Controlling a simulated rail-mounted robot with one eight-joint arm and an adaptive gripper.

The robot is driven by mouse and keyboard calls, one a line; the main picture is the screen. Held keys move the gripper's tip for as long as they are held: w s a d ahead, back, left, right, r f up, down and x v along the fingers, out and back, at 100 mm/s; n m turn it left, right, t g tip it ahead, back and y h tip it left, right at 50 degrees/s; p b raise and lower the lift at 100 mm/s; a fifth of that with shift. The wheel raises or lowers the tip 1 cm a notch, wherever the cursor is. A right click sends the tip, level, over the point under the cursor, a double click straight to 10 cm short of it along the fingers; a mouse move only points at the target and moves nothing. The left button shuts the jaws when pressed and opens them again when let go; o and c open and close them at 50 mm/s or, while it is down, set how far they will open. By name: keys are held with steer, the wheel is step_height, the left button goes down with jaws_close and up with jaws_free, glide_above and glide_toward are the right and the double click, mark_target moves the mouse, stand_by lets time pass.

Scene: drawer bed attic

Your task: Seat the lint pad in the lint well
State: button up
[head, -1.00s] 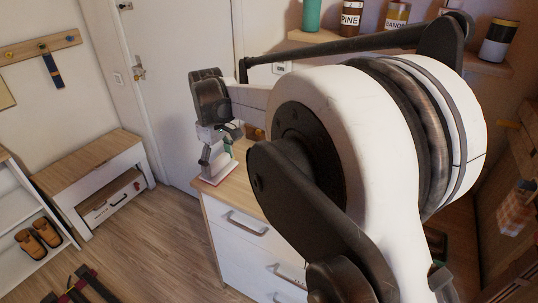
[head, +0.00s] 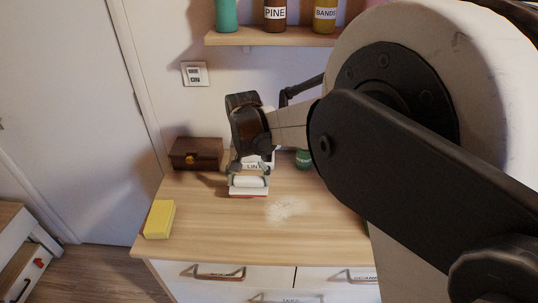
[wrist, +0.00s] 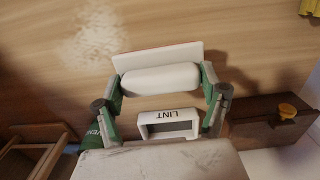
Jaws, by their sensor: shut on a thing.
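The lint pad (head: 248,184) has a white rounded grip on a flat plate with a red edge. My gripper (head: 249,179) is shut on the grip, and the pad is in front of the lint well at the dresser's back. In the wrist view, green-padded fingers of my gripper (wrist: 163,80) clasp both ends of the pad's white grip (wrist: 160,79). The lint well is a white box marked LINT (wrist: 168,117) with a dark opening; the pad is apart from it. In the head view, my wrist partly hides the well (head: 252,166). I cannot tell the pad's height above the top.
A brown box with a gold clasp (head: 195,153) stands left of the well, a green jar (head: 303,158) right. A yellow block (head: 159,219) lies at the left edge. White powder (head: 287,208) lies on the otherwise clear dresser top (head: 220,230). A bottle shelf (head: 270,38) is above.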

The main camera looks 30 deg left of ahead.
steer(key=w+a, duration=0.3)
steer(key=w, duration=0.2)
steer(key=w+a+p, duration=0.1)
steer(key=w+a, duration=0.2)
steer(key=w, duration=0.2)
steer(key=w+a+p, duration=0.1)
steer(key=w+a, duration=0.2)
steer(key=w, duration=0.2)
steer(key=shift+w, duration=0.15)
steer(key=shift+a+f, duration=0.15)
steer(key=shift+f, duration=1.65)
steer(key=shift+f, duration=0.1)
steer(key=o, duration=1.2)
steer(key=shift+r, duration=3.9)
